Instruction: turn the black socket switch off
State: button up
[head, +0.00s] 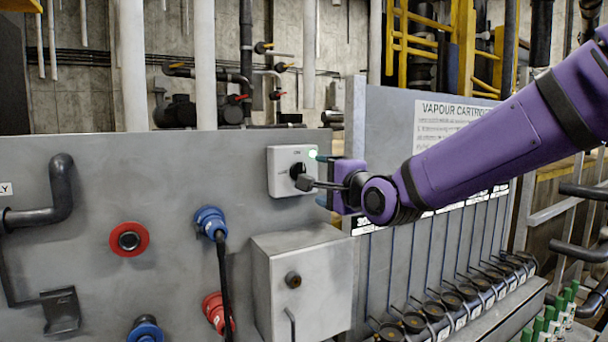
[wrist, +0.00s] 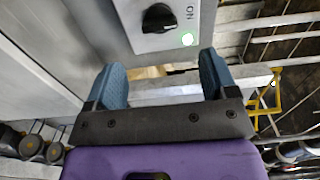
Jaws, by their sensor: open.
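The black socket switch (head: 298,171) is a rotary knob on a light grey box mounted on the grey panel. The word ON is printed above it, and a green light (head: 313,153) glows at the box's upper right. In the wrist view the knob (wrist: 160,18) is at the top, with the lit green light (wrist: 187,39) beside it. My gripper (wrist: 162,66) is open and empty, its two blue fingers apart. The fingertips are near the box's edge, and the knob lies beyond them, not between them. In the head view my gripper (head: 321,178) is just right of the box.
Below the switch are a grey metal box (head: 303,285) and a blue socket (head: 210,222) with a black cable. A red round fitting (head: 129,239) is further left. A vapour cartridge panel (head: 440,120) with a row of valves stands behind my arm at right.

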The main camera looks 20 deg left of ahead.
aim_at(301, 172)
jog(key=x, duration=0.9)
jog(key=c, duration=0.9)
jog(key=shift+c, duration=0.2)
